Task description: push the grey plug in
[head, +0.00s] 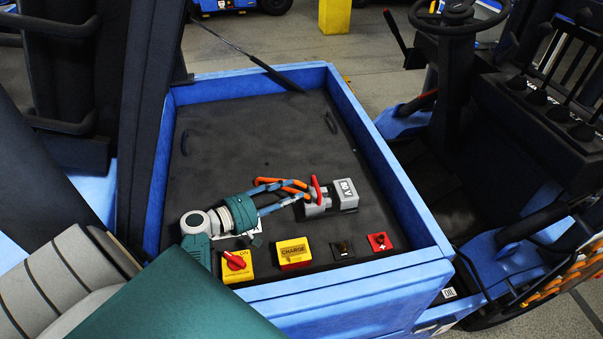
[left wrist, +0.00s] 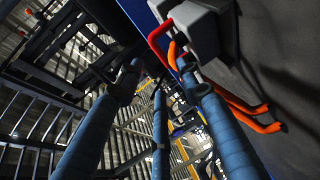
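The grey plug (head: 317,207) lies on the dark deck of the blue truck body, with a red handle (head: 315,188) and orange cables (head: 291,187) at its left. It sits right against the grey socket block (head: 345,194) marked 80V; I cannot tell how deep it is seated. My left gripper (head: 303,190) reaches in from the left, its blue fingers spread apart around the cable side of the plug. In the left wrist view the fingers (left wrist: 162,80) are apart with nothing clearly between them; the plug (left wrist: 191,32) and red handle (left wrist: 158,43) are just beyond the tips. My right gripper is not in view.
Along the near edge stand a yellow switch box with red knob (head: 236,265), a yellow CHARGE box (head: 293,252), a black switch (head: 342,250) and a red one (head: 380,242). Blue walls (head: 390,165) enclose the deck. The deck behind the plug is clear.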

